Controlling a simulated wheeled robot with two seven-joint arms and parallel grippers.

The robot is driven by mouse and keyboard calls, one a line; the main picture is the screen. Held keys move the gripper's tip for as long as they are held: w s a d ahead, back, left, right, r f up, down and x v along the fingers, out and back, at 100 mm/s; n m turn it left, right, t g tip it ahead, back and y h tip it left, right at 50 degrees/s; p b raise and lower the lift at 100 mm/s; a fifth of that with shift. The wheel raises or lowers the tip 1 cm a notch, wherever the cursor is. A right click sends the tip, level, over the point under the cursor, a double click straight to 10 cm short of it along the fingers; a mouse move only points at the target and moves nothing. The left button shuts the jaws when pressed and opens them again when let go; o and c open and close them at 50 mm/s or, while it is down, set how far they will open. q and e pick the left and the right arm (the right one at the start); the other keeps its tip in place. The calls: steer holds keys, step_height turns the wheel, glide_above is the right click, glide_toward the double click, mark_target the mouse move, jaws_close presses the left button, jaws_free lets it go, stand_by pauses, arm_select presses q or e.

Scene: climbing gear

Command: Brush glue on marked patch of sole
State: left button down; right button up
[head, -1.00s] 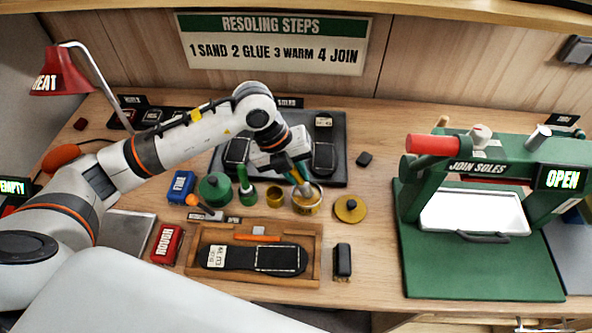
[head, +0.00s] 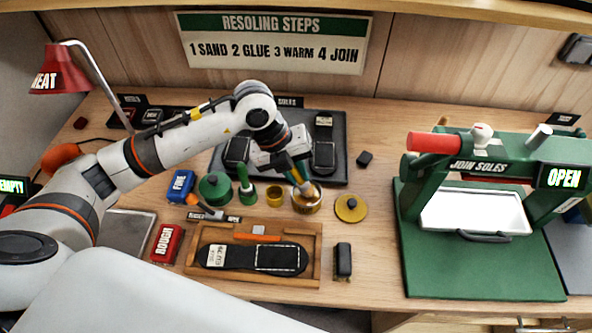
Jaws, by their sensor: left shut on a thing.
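The black sole (head: 229,258) lies flat in a wooden tray (head: 192,256), with a white outlined patch (head: 280,259) on its right part and a white label at its left end. My left gripper (head: 291,168) is shut on a brush (head: 301,184). The brush points down into the open glue tin (head: 306,204), and its bristle end is hidden inside. The tin's yellow lid (head: 350,208) lies to the right of it. My right gripper is not in view.
Blue (head: 181,187) and red (head: 166,243) blocks lie near the tray. A green press (head: 480,165) reading OPEN stands right. A red lamp (head: 60,79) stands left.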

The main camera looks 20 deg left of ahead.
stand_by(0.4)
arm_select(q)
steer(key=shift+r+p, duration=0.5)
steer(key=shift+r, duration=0.1)
steer(key=shift+r+p, duration=1.9)
steer(key=shift+r, duration=1)
